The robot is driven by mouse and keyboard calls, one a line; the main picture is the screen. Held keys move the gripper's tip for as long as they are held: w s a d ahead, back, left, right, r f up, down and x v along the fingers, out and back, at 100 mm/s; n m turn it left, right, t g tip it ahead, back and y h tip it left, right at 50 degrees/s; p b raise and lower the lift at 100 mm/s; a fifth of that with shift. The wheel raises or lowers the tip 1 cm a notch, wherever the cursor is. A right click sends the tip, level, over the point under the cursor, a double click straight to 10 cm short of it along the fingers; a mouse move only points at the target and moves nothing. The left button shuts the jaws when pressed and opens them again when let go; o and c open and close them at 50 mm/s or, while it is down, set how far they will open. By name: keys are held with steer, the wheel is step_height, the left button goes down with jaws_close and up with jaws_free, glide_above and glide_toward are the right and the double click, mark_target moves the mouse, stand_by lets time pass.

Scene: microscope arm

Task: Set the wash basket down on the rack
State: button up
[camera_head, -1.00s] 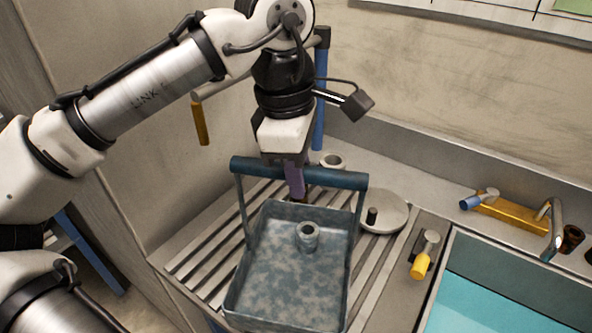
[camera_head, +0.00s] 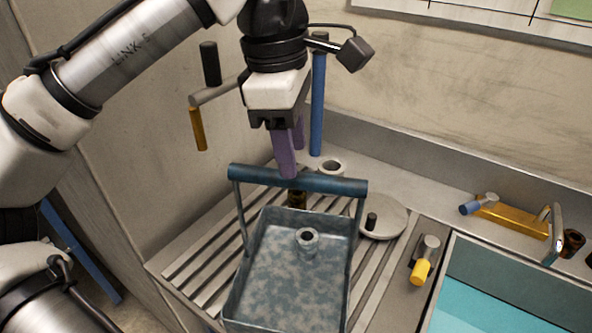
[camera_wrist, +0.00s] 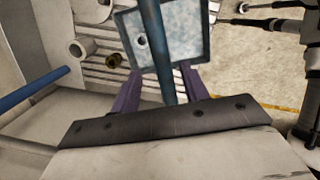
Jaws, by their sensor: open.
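The wash basket (camera_head: 290,275) is a blue-grey open tray with a tall handle, and a small ring-shaped part (camera_head: 307,239) lies inside it. It rests on the slatted metal rack (camera_head: 205,262) beside the sink. Its dark blue handle bar (camera_head: 330,185) stands upright. My gripper (camera_head: 292,165) is open just above and behind the handle bar. In the wrist view the purple fingers of my gripper (camera_wrist: 160,92) stand apart on either side of the handle bar (camera_wrist: 163,50), with the basket (camera_wrist: 190,35) beyond. The fingertips' exact clearance from the bar is hard to tell.
Behind the basket stand a pale ring (camera_head: 331,166), a small brass piece (camera_head: 297,199) and a round lid with a black knob (camera_head: 382,217). A blue post (camera_head: 318,105) rises behind my gripper. A water-filled sink (camera_head: 510,290) and a faucet (camera_head: 553,230) are at right.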

step_height(320, 180, up, 6)
steer(key=shift+a+r, duration=0.25)
steer(key=shift+a, duration=0.15)
